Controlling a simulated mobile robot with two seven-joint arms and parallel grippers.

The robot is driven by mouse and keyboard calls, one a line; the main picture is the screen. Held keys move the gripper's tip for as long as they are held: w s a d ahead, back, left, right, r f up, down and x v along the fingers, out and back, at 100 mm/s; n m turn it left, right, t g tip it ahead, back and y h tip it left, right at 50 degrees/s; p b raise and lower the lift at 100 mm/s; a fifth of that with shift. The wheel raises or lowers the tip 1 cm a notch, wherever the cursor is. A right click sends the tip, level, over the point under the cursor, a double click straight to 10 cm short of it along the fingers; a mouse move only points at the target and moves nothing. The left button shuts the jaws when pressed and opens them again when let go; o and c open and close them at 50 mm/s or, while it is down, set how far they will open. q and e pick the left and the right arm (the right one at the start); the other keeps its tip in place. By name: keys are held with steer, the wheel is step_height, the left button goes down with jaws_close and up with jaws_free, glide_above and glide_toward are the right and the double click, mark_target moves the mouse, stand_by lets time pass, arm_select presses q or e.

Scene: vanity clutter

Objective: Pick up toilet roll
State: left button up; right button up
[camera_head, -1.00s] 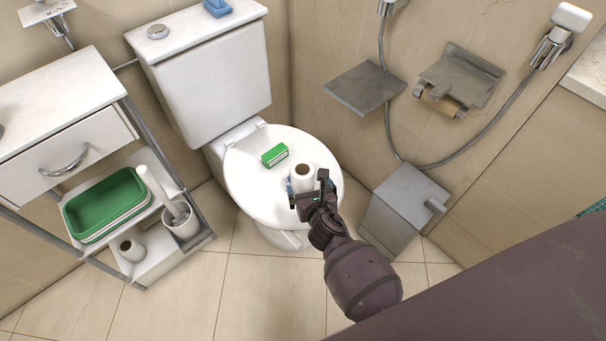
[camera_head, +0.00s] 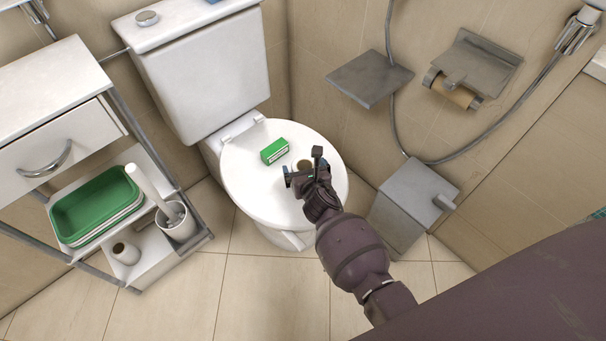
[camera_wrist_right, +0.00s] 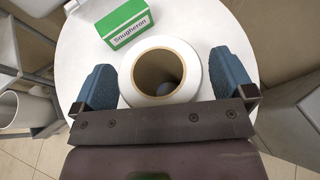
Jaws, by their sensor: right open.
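A white toilet roll (camera_wrist_right: 187,82) with a brown core stands upright on the closed toilet lid (camera_head: 257,195). In the head view the roll (camera_head: 304,164) is mostly hidden behind my right gripper (camera_head: 304,172). In the right wrist view my right gripper (camera_wrist_right: 163,85) is open, with one blue fingertip on each side of the roll. A small gap seems to show on each side, though contact is hard to judge. My left gripper is not in view.
A green and white box (camera_head: 274,151) lies on the lid just behind the roll. Another roll (camera_head: 126,253) stands on the lower shelf of the white trolley (camera_head: 52,100) at left. A metal bin (camera_head: 412,205) stands right of the toilet. An almost empty roll holder (camera_head: 456,94) hangs on the wall.

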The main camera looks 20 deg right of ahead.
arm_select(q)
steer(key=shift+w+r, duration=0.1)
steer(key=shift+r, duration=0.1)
arm_select(e)
steer(key=shift+w, duration=0.2)
steer(key=shift+c, duration=0.2)
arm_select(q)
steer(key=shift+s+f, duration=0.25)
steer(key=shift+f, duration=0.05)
arm_select(e)
steer(key=c, duration=0.9)
steer(key=shift+c, duration=0.2)
steer(key=shift+r, duration=0.35)
arm_select(q)
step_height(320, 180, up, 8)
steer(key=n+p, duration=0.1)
steer(key=p, duration=0.9)
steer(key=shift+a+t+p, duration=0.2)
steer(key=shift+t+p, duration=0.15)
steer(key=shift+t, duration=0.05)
arm_select(e)
step_height(320, 180, up, 19)
steer(key=shift+r, duration=0.15)
